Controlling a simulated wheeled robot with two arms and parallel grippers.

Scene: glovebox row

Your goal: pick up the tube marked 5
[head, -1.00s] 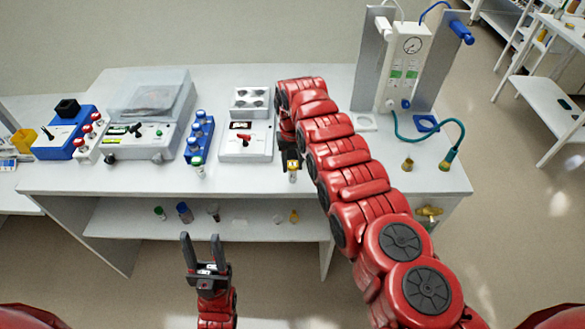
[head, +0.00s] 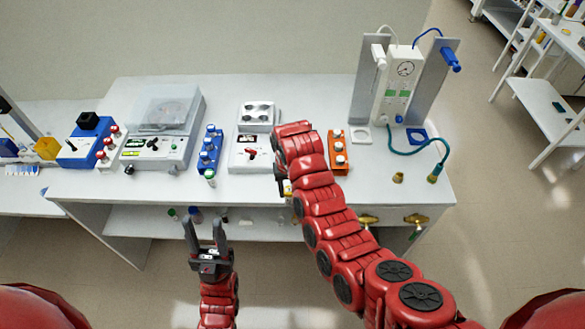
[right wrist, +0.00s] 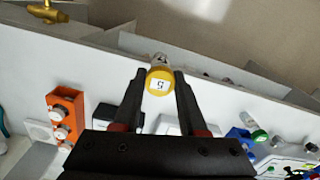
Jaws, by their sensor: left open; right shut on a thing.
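The tube marked 5 (right wrist: 158,80) has a yellow cap with a white label in the right wrist view. My right gripper (right wrist: 160,76) is shut on it, one finger on each side of the cap. The tube is at the bench's front edge; most of its body is hidden below the cap. In the head view my right arm covers most of that gripper, and only a bit of the tube (head: 288,187) shows. My left gripper (head: 204,226) is open and empty, in front of the bench.
An orange rack (head: 337,154) with white-topped pieces stands right of my right arm. A blue rack (head: 209,150) and a green-capped tube (head: 210,176) stand left. A gauge apparatus (head: 398,85) with a teal hose is at the right. Brass valves (head: 415,220) stick out below the bench front.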

